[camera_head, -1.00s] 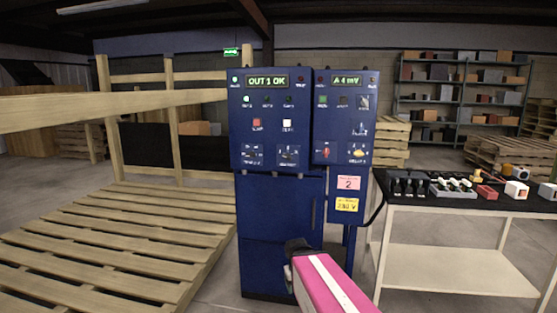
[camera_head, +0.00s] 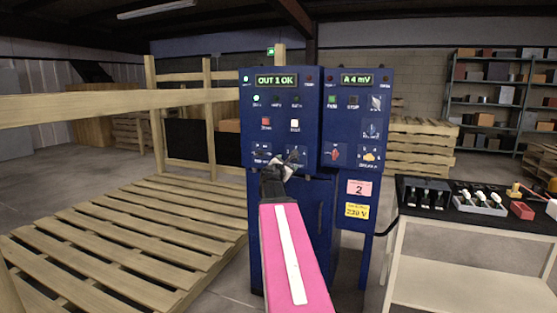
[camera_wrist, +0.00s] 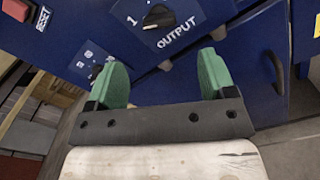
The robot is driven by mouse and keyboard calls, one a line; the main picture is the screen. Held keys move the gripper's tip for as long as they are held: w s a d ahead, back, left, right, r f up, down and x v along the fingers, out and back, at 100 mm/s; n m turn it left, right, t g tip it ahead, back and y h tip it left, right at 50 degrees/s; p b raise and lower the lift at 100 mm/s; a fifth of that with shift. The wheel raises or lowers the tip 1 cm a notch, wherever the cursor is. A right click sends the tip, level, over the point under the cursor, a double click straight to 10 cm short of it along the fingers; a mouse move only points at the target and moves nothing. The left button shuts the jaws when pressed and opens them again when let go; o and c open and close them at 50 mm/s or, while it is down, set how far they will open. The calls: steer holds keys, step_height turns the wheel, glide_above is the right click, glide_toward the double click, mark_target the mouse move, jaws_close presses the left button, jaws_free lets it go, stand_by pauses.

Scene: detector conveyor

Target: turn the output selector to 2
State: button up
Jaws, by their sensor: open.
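The output selector (camera_wrist: 160,17) is a dark knob at the top of the wrist view, above the word OUTPUT and beside a "1". In the head view my gripper (camera_head: 284,168) covers much of the selector's spot.
A narrower blue cabinet (camera_head: 352,115) with a red knob, a yellow knob and buttons stands close on the right. A table (camera_head: 470,235) with switches is further right. A wooden pallet deck (camera_head: 125,235) lies left. A RESET label (camera_wrist: 42,18) shows near the left finger.

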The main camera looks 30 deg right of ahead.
steer(key=x, duration=1)
steer(key=shift+w+d, duration=0.25)
steer(key=shift+w, duration=0.05)
steer(key=c, duration=0.9)
